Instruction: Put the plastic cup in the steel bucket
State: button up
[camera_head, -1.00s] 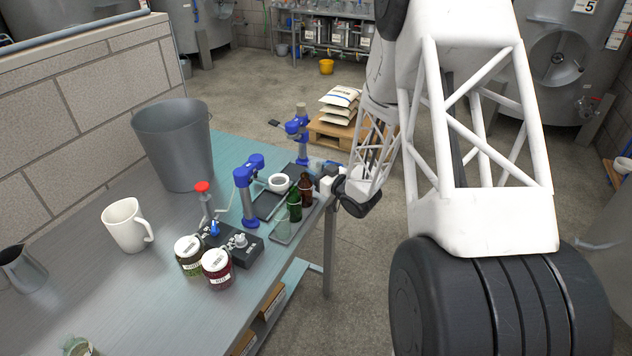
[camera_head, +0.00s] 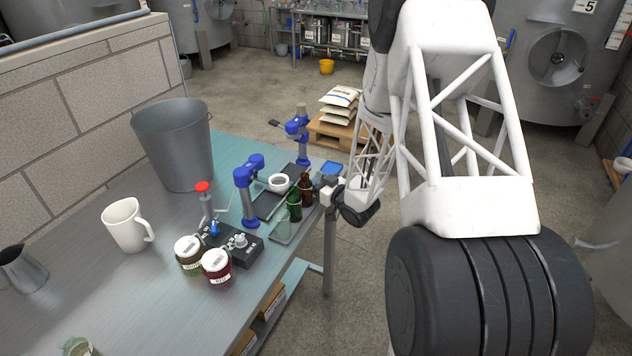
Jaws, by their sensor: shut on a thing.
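The steel bucket (camera_head: 172,150) stands upright and grey on the far left part of the workbench. My gripper (camera_head: 328,190) is at the bench's right edge, beside the brown bottle and well to the right of the bucket. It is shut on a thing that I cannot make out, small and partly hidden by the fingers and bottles. I cannot pick out the plastic cup for sure. A small white cup-like bowl (camera_head: 279,183) sits on a dark flat device behind the bottles.
A white mug (camera_head: 125,226), a metal jug (camera_head: 22,268) and two labelled jars (camera_head: 216,266) stand on the workbench (camera_head: 120,300). Blue-headed stands (camera_head: 247,192), a red-topped fitting (camera_head: 203,198), a green bottle (camera_head: 294,206) and a brown bottle (camera_head: 305,190) stand between bucket and gripper.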

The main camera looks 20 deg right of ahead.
jog(key=shift+f, duration=0.2)
jog(key=o, duration=0.9)
jog(key=shift+v, duration=3.95)
jog(key=shift+a+r, duration=0.15)
